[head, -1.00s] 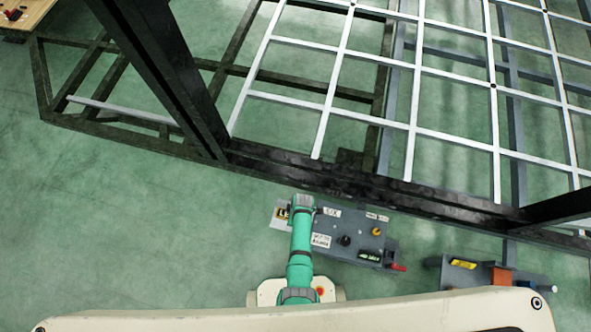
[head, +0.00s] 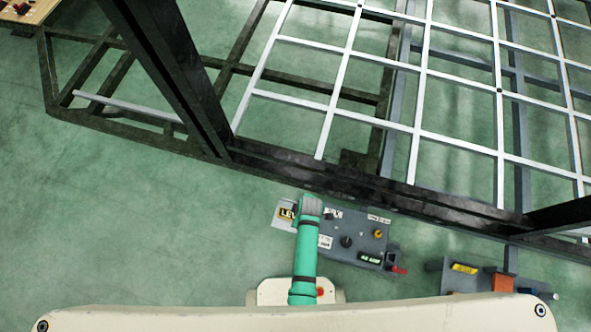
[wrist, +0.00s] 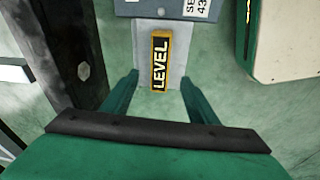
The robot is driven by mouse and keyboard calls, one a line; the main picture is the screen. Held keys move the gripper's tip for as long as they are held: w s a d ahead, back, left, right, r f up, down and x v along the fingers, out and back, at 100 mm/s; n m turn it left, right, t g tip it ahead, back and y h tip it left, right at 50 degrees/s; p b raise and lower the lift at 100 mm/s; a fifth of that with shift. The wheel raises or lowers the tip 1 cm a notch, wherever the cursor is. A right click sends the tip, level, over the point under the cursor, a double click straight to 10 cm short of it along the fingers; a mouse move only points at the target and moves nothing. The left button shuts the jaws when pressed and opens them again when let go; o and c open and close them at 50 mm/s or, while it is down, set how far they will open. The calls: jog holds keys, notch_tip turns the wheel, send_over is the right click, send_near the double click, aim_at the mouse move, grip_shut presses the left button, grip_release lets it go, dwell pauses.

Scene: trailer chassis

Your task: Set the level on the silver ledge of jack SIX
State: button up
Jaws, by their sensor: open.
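The level (wrist: 160,62), a black and yellow block marked LEVEL, lies on the silver ledge (wrist: 175,78) in the wrist view. It also shows in the head view (head: 287,214), partly hidden by my arm. The ledge sticks out from the left end of a grey jack (head: 357,236) whose partly covered label appears to read SIX. My gripper (wrist: 159,78) is open. Its green fingers stand apart on either side of the ledge's near end, and the level lies free between and beyond their tips.
A black trailer frame (head: 370,188) with a white grid runs just behind the jack. Another grey unit (head: 480,278) with a yellow vial and an orange block stands to the right. The green floor (head: 140,230) on the left is clear.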

jog(key=s+r+m+t, duration=0.4)
jog(key=r, duration=1)
jog(key=s+a+r+m+t, duration=0.1)
jog(key=s+r+m+t, duration=0.4)
jog(key=r, duration=0.9)
jog(key=s+a+r+m+t+h, duration=0.1)
jog(key=s+r+m+t, duration=0.3)
jog(key=r, duration=1)
jog(key=shift+s+a+r+t, duration=0.25)
jog(key=shift+s+r+t, duration=0.15)
jog(key=shift+s, duration=0.25)
